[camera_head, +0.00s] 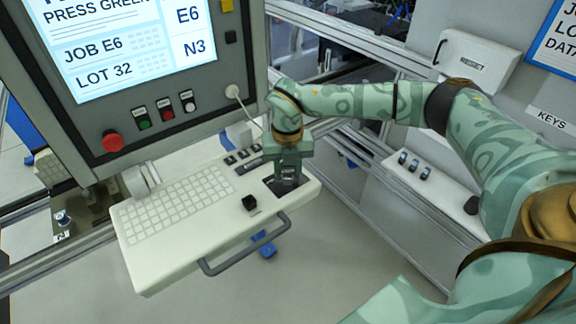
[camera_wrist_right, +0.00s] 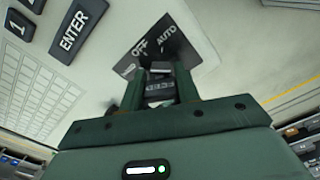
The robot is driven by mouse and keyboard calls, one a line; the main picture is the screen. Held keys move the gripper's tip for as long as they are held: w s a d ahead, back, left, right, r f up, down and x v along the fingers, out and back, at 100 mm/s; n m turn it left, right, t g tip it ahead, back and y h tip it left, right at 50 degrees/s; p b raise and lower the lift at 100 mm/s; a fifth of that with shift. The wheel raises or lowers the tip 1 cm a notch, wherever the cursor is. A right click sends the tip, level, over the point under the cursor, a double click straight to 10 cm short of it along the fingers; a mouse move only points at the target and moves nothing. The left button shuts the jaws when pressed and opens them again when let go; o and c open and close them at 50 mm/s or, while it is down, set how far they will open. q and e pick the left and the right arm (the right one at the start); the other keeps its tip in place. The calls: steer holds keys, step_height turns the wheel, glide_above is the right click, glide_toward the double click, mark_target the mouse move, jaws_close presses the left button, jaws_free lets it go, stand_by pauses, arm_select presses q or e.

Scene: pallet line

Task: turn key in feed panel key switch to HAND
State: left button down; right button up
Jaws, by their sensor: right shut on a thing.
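The feed panel key switch has a dark plate (camera_wrist_right: 183,25) with the words OFF and AUTO readable in the right wrist view. A third label at its left edge is mostly hidden. In the head view the plate (camera_head: 270,185) shows at the right end of the pale keyboard shelf. My right gripper (camera_head: 287,178) points down over the switch, and in its wrist view the fingers (camera_wrist_right: 160,88) are shut on the key (camera_wrist_right: 159,67), a small grey piece between their tips. The key's exact angle is hard to tell. My left gripper is not in view.
The keyboard shelf (camera_head: 139,262) has a front handle (camera_head: 247,245) and a black knob (camera_head: 249,202) left of my gripper. The screen panel (camera_head: 207,112) with a red button (camera_head: 112,141) stands behind. Frame rails and a ledge (camera_head: 430,192) lie to the right.

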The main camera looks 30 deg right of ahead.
steer(key=n+p, duration=0.2)
steer(key=n, duration=0.2)
steer(key=shift+r+n, duration=0.1)
steer(key=shift+n, duration=0.2)
steer(key=shift+n+p, duration=0.3)
steer(key=shift+n, duration=0.8)
steer(key=shift+a, duration=0.1)
steer(key=n+p, duration=0.1)
steer(key=n, duration=0.1)
steer(key=shift+n, duration=0.4)
steer(key=n+p, duration=0.2)
steer(key=n, duration=0.2)
steer(key=shift+a+n, duration=0.1)
steer(key=shift+n, duration=0.3)
steer(key=o, duration=1.5)
